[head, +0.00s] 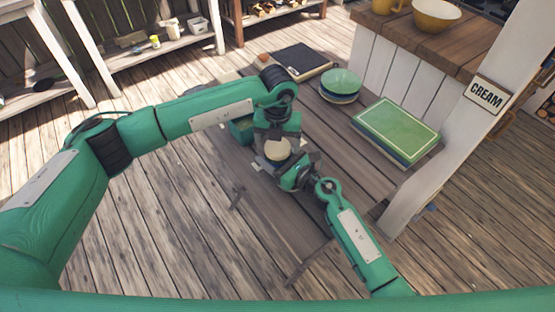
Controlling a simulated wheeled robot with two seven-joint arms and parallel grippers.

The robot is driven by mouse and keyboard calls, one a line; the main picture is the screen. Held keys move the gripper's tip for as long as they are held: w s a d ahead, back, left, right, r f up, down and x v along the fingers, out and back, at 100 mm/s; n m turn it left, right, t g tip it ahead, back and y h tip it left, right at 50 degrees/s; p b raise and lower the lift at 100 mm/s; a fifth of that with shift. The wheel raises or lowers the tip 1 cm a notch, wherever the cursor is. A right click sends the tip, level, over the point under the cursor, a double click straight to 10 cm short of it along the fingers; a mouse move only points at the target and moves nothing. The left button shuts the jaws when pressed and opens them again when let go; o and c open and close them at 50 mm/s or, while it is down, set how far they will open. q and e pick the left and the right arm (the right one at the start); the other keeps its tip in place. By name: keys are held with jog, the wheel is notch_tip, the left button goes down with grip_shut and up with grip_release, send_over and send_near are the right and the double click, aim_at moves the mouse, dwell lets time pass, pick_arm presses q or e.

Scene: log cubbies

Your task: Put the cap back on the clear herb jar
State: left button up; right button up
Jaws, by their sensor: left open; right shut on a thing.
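A round cream piece (277,150) shows between my two grippers above the wooden table. It looks like the cap, but I cannot tell whether it sits on the jar. The clear jar itself cannot be made out; the grippers hide what is below. My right gripper (285,168) comes from the lower right and is shut at the near side of the cream piece. My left gripper (275,140) reaches down from above at its far side and is open. Its fingertips are mostly hidden.
The table (345,165) holds a dark board (302,60), stacked green bowls (341,80) and a green tray-like slab (397,128). A teal container (241,131) stands left of my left gripper. A white post with a CREAM sign (487,95) rises at right.

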pick_arm(q)
jog(key=c, duration=1)
jog(key=m, duration=0.6)
jog(key=shift+c, duration=0.2)
jog(key=m, duration=0.6)
jog(key=o, duration=1.1)
jog(key=shift+r, duration=2.25)
